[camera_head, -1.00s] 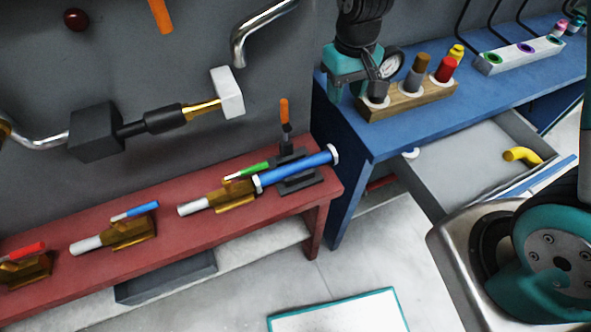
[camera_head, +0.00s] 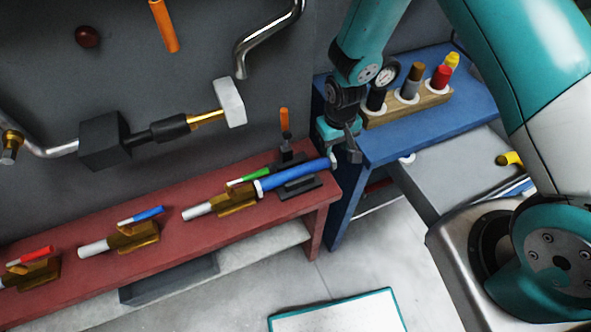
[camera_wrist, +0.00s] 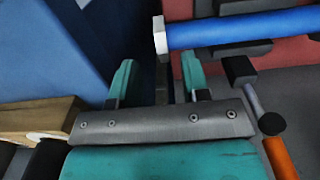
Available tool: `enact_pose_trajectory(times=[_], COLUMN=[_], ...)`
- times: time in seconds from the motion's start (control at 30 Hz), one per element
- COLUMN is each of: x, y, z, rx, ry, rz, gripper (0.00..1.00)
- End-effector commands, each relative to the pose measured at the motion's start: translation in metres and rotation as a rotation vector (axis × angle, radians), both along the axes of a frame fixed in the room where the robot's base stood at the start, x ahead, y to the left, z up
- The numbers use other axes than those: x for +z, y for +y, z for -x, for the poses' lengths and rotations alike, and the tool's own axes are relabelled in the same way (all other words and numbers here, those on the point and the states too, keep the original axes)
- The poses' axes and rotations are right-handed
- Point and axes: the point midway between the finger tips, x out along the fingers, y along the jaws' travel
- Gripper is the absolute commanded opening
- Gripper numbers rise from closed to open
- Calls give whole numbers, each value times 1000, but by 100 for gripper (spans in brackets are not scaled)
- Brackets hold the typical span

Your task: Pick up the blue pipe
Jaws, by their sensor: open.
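The blue pipe (camera_head: 294,173) lies across a dark cradle on the red bench, with a white collar at its end. In the wrist view the blue pipe (camera_wrist: 240,28) runs in from the right, and its white-collared end sits just ahead of the gap between my fingers. My gripper (camera_head: 342,147) is open at the pipe's right end in the head view. In the wrist view my gripper (camera_wrist: 155,85) shows two teal fingers apart with nothing between them. In the head view my gripper partly hides the pipe's right end.
The blue bench (camera_head: 400,143) stands right of the red bench (camera_head: 75,265). A wooden block (camera_head: 425,107) on it holds several coloured plugs. An orange-handled lever (camera_head: 284,122) rises behind the pipe. Valves with green, blue and red handles line the red bench.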

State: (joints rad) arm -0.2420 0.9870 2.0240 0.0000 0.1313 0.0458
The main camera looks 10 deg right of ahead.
Motion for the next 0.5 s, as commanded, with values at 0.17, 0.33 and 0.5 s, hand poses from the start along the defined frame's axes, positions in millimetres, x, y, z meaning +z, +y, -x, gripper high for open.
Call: enact_pose_trajectory(times=[0.17, 0.33, 0.5], x=[-23, -32, -33], y=[2, 2, 2], z=[1, 0, 0], rx=[0, 0, 0], ry=[1, -1, -1], rz=[0, 0, 0], gripper=[43, 43, 43])
